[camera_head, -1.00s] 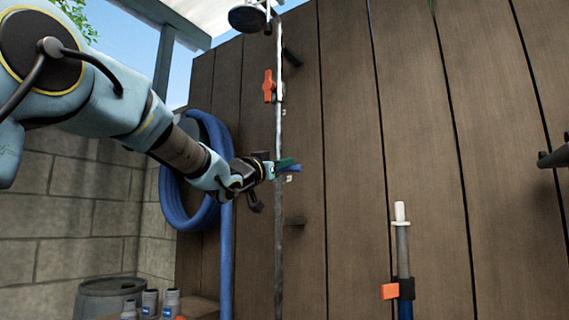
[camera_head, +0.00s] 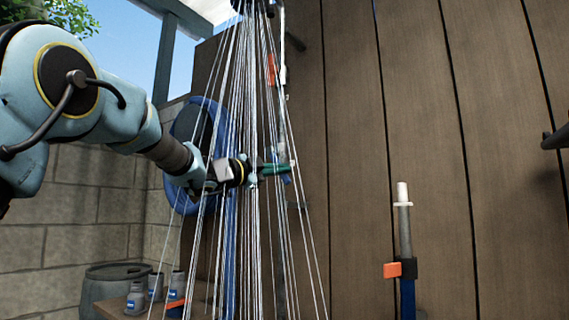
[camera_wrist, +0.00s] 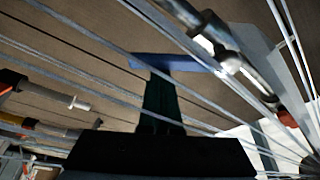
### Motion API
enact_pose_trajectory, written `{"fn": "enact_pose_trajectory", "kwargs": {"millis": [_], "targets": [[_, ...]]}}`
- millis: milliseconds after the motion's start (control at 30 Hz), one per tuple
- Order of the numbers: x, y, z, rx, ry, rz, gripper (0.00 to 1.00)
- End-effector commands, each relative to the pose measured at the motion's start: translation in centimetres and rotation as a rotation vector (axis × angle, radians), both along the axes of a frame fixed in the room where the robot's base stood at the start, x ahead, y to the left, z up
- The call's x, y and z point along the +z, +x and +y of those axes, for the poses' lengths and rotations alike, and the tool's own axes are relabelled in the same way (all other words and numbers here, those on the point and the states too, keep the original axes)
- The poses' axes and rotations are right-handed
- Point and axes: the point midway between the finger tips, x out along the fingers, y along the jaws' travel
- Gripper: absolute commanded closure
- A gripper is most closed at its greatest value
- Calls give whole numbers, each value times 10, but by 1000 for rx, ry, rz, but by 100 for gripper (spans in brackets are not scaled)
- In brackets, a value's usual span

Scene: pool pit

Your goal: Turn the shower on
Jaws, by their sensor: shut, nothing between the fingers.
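Water streams (camera_head: 240,110) fan down from the shower head, which is mostly cut off at the top of the head view. The shower pipe (camera_head: 282,110) runs down the plank wall behind the streams. An orange lever (camera_head: 271,68) is high on it, partly hidden by water. My gripper (camera_head: 276,169) is among the streams, beside the lower pipe, with its green fingers shut and empty. In the wrist view, a blue lever (camera_wrist: 178,62) lies across the tip of the fingers, close to the metal pipe (camera_wrist: 245,70). I cannot tell whether they touch.
A pole with an orange clip (camera_head: 393,270) stands to the right. The wall between is clear.

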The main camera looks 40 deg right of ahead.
Motion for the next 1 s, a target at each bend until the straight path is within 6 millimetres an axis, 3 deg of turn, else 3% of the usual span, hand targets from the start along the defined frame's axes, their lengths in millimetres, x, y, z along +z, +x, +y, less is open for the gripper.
{"fn": "enact_pose_trajectory", "kwargs": {"millis": [500,1000], "targets": [[-15,28,7,1,108,-413,100],[-19,39,10,1,146,-559,100]]}}
